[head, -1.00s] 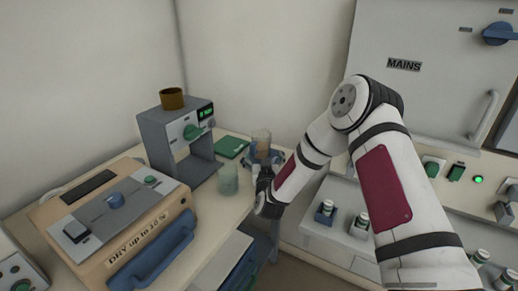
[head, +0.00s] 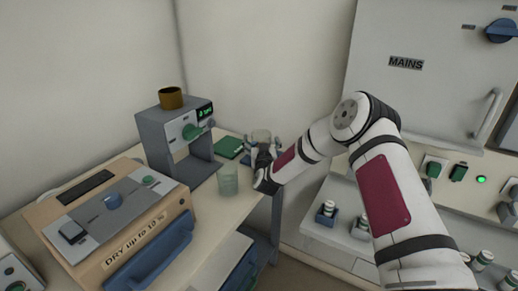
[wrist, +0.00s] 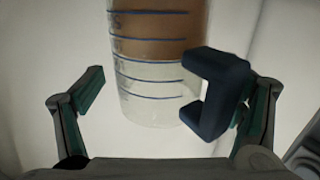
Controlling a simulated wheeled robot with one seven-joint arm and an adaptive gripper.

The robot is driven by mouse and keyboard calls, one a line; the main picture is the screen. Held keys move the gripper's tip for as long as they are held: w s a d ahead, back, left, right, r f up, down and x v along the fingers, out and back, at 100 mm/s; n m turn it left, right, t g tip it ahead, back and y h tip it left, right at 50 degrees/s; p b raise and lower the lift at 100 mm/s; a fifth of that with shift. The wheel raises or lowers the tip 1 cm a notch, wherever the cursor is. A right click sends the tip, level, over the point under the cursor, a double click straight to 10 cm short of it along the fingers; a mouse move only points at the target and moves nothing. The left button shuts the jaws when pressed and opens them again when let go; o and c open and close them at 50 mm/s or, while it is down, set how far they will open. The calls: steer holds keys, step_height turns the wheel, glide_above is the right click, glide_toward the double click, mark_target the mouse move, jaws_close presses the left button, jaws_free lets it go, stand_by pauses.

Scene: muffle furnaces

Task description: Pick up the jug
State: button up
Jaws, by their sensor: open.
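The jug is clear, with blue graduation lines and a dark blue handle (wrist: 213,95). In the wrist view the jug (wrist: 150,75) stands upright ahead of my gripper (wrist: 180,90), with something brown showing in or through its upper part. My gripper is open, one finger to the left of the jug and the other to the right. The handle lies beside the right finger and overlaps it in view; I cannot tell whether they touch. In the head view the jug (head: 261,136) is at the bench's far end, partly hidden by my gripper (head: 263,152).
A greenish beaker (head: 228,181) stands close, left of my gripper. A grey instrument (head: 160,128) with a brown cup (head: 171,98) on top and a green book (head: 229,147) are nearby. A tan drying unit (head: 125,225) fills the front bench. Walls close off the back.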

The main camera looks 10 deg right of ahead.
steer(key=shift+c, duration=0.2)
steer(key=c, duration=1.8)
steer(key=shift+r, duration=0.85)
step_height(320, 180, up, 2)
steer(key=shift+s+r, duration=0.15)
steer(key=s, duration=0.5)
steer(key=s+p, duration=0.1)
steer(key=s, duration=0.4)
steer(key=s+d+r, duration=0.1)
steer(key=s, duration=0.4)
steer(key=shift+s+p, duration=0.3)
steer(key=shift+s, duration=0.1)
